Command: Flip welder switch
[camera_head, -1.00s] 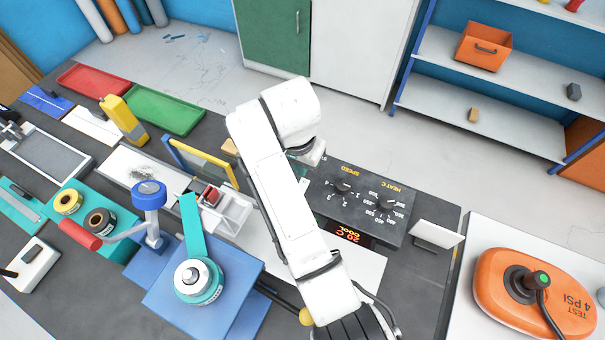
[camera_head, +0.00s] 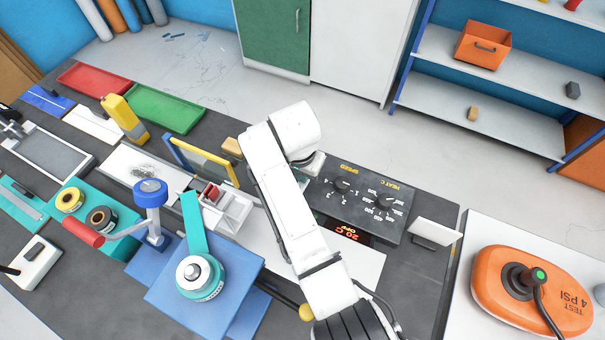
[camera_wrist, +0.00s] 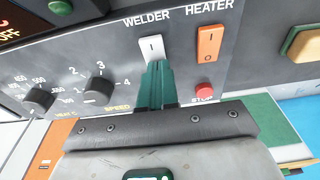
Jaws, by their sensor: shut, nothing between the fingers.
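The white welder switch (camera_wrist: 152,47) sits on the grey control panel (camera_wrist: 120,48) under the label WELDER in the wrist view. My gripper (camera_wrist: 156,68) is shut and empty, its green fingertips just below the welder switch and overlapping its lower edge in the picture. I cannot tell if they touch. The orange heater switch (camera_wrist: 209,43) is to the right, and the red stop button (camera_wrist: 204,91) is below it. In the head view, the control box (camera_head: 362,195) is right of my arm, which hides the switch side; its red display (camera_head: 347,231) reads 20 C OFF.
Black speed and heat knobs (camera_wrist: 98,90) stick out left of my fingers. A white upright plate (camera_head: 435,232) stands right of the box.

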